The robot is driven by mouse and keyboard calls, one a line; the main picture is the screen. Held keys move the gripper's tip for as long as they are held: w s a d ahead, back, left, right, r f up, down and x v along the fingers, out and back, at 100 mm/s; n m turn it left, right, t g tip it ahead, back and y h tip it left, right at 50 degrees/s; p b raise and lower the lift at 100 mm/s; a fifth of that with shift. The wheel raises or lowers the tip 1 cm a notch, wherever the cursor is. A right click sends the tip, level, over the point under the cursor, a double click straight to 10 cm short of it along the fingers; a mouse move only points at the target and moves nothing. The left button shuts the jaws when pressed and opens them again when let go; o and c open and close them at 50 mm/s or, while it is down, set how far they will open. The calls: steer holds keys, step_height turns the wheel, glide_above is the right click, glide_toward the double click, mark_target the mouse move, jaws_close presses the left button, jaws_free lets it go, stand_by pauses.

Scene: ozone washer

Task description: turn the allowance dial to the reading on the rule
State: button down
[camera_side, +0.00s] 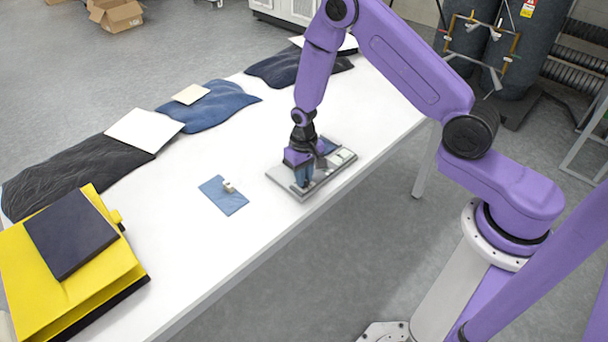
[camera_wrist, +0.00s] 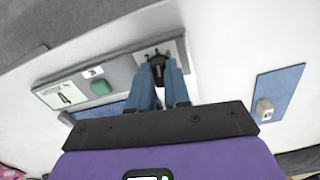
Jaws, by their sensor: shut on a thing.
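My gripper (camera_wrist: 170,78) points down over a grey panel (camera_side: 343,168) on the white table, also seen in the wrist view (camera_wrist: 120,72). Its blue fingers are shut on a small black dial knob (camera_wrist: 158,62), which sits on a light plate at one end of the panel. The fingers hide part of the knob, and its setting cannot be read. In the side view my gripper (camera_side: 303,184) covers the knob. I cannot make out a rule for certain. A pale green plate with a dark mark (camera_wrist: 62,95) is at the panel's other end.
A green button (camera_wrist: 101,88) is on the panel. Bare table lies between.

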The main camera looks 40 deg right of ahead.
steer(key=c, duration=1.1)
jaws_free()
steer(key=shift+r, duration=0.15)
step_height(320, 180, up, 17)
steer(key=shift+r, duration=0.1)
